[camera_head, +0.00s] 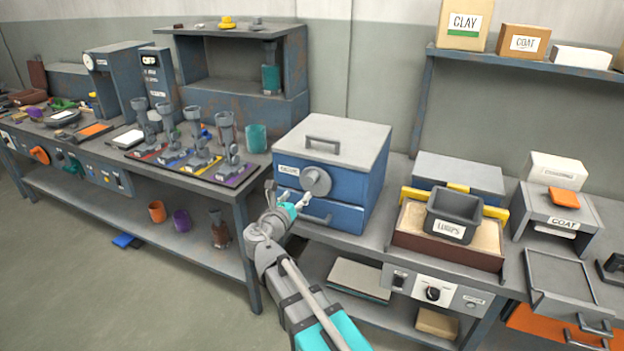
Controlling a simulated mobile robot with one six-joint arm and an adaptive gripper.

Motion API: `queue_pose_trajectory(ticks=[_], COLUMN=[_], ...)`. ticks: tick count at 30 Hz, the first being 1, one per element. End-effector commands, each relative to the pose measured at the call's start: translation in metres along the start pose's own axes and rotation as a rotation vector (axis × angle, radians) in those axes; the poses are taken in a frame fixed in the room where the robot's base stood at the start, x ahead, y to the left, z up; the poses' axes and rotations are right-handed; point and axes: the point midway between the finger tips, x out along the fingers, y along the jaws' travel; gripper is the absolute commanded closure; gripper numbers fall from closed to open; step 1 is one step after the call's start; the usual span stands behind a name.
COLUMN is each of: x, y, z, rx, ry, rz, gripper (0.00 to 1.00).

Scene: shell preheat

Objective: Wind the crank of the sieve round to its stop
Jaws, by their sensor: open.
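The sieve looks to be the blue box (348,184) with a grey lid (332,135) and a small white label, its lettering too small to read, standing on the bench right of centre. The crank's round grey hub (316,180) sits on its front face. My gripper (293,196) is open, just below and left of the hub, in front of the box. Its fingers are small here, and I cannot tell whether they touch the crank. The crank's handle is not clearly visible.
A drawer handle (317,217) is low on the box front. Left, a tray (205,170) holds several grey fittings beside a teal cup (256,138). Right, a dark tub labelled LUMPS (453,214) sits in a sand box (410,235). Open floor lies at lower left.

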Motion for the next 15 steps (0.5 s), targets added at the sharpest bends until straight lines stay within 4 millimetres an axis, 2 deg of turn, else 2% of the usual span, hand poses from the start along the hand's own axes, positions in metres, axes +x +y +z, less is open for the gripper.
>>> queue_pose_trajectory(ticks=[1, 6, 15], x=[0.010, 0.037, 0.079], y=[0.001, 0.001, 0.000], z=[0.000, 0.000, 0.000], rx=[0.000, 0.000, 0.000], ry=[0.001, 0.001, 0.001], rz=[-0.003, -0.002, -0.003], gripper=[0.22, 0.22, 0.22])
